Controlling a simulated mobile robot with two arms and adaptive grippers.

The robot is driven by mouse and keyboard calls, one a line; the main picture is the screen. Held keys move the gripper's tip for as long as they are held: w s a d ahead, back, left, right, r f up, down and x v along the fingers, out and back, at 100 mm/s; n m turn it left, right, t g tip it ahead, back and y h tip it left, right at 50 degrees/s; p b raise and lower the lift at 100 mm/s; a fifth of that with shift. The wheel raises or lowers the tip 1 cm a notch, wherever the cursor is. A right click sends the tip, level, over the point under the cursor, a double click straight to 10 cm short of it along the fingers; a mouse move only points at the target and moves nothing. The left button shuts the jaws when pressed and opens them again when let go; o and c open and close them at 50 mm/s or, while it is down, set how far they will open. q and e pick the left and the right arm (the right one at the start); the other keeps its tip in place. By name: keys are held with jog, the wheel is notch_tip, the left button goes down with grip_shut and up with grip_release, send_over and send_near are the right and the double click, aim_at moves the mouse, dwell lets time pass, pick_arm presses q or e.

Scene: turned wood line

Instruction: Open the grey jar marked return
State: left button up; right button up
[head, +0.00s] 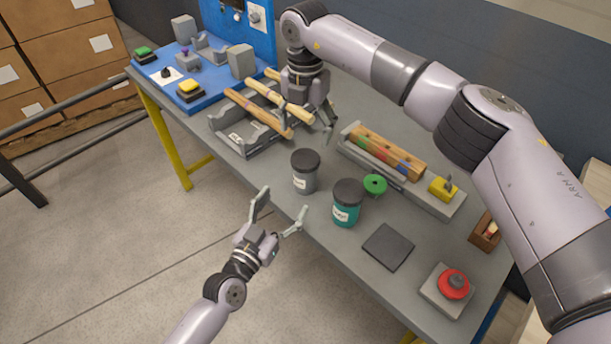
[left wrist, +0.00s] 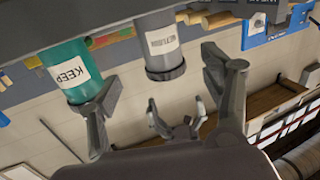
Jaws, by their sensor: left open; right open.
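The grey jar (head: 304,177) stands upright near the table's front edge with its dark lid (head: 306,160) on. In the left wrist view the grey jar (left wrist: 161,42) appears upside down, and its label seems to read RETURN. A teal jar (head: 345,212) with a dark lid stands to its right; its label reads KEEP in the left wrist view (left wrist: 68,72). My left gripper (head: 284,201) is open and empty, in front of the jars at the table edge, apart from the grey jar. My right gripper (head: 308,120) is open behind the grey jar, near the wooden spindles.
A grey tray (head: 234,145) with wooden spindles (head: 262,114) lies left of the jars. A rack with a wooden block (head: 388,152), a green disc (head: 375,184), a dark pad (head: 388,247) and a red button (head: 453,284) are to the right. A blue board (head: 200,88) is at the far left.

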aim_at(299, 180)
pick_arm(q)
jog(key=x, duration=1.1)
jog(key=shift+w, duration=0.1)
jog(key=shift+c, duration=0.4)
grip_shut()
